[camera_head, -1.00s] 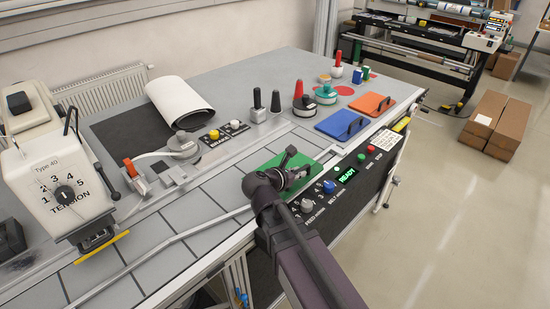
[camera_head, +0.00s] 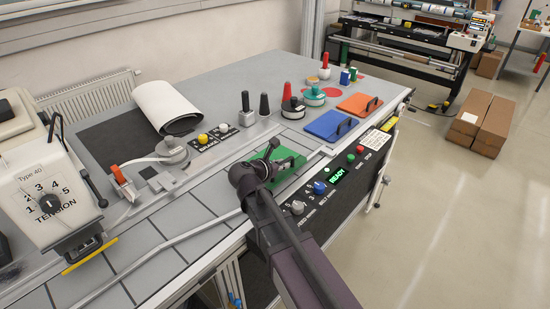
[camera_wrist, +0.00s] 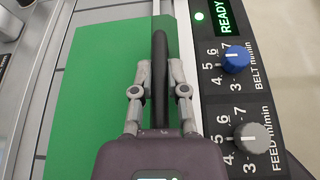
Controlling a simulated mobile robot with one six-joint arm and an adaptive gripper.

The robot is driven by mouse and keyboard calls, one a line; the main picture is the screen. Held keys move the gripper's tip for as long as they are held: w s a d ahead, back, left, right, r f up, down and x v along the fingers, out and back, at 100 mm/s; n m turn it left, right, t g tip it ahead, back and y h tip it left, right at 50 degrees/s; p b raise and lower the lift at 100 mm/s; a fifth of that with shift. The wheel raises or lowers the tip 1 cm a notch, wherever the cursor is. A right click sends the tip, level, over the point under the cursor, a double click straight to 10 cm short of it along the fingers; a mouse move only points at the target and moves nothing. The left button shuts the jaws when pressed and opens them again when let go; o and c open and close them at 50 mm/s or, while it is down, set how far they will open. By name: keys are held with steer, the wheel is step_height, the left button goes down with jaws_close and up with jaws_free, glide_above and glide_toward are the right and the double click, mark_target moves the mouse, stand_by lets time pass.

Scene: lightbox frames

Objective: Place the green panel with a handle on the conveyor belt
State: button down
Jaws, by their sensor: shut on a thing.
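The green panel (camera_head: 289,160) is at the belt's near right edge in the head view, beside the control box. In the wrist view the green panel (camera_wrist: 95,85) fills the left and centre, with its black bar handle (camera_wrist: 160,55) along its right part. My gripper (camera_head: 268,153) is at the handle. In the wrist view my gripper (camera_wrist: 160,80) is shut on the handle, one finger on each side. The conveyor belt (camera_head: 165,236) is grey with dark cross lines and runs to the lower left. I cannot tell whether the panel touches the surface below.
The control box (camera_head: 318,195) with knobs borders the belt's near edge. A blue panel (camera_head: 322,123) and an orange panel (camera_head: 352,106) lie farther right. Stamps with red and black handles stand behind. The tension unit (camera_head: 45,180) stands at left. The belt's left stretch is clear.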

mark_target(274, 156)
steer(key=w, duration=0.2)
steer(key=w+a, duration=0.1)
steer(key=w, duration=0.2)
steer(key=w+a, duration=0.1)
steer(key=w, duration=0.2)
steer(key=shift+w+a+f+b, duration=0.1)
steer(key=shift+a+f+b, duration=0.1)
steer(key=shift+f+b, duration=0.15)
steer(key=shift+w+a+f, duration=0.1)
steer(key=shift+w+a, duration=0.05)
steer(key=shift+w, duration=0.3)
steer(key=shift+w+f, duration=0.2)
steer(key=shift+w, duration=0.1)
step_height(274, 156, down, 3)
steer(key=b, duration=0.3)
steer(key=shift+s+f+b, duration=0.1)
steer(key=shift+s+b, duration=0.05)
steer(key=shift+b, duration=0.15)
steer(key=c, duration=0.7)
jaws_free()
steer(key=shift+o, duration=0.2)
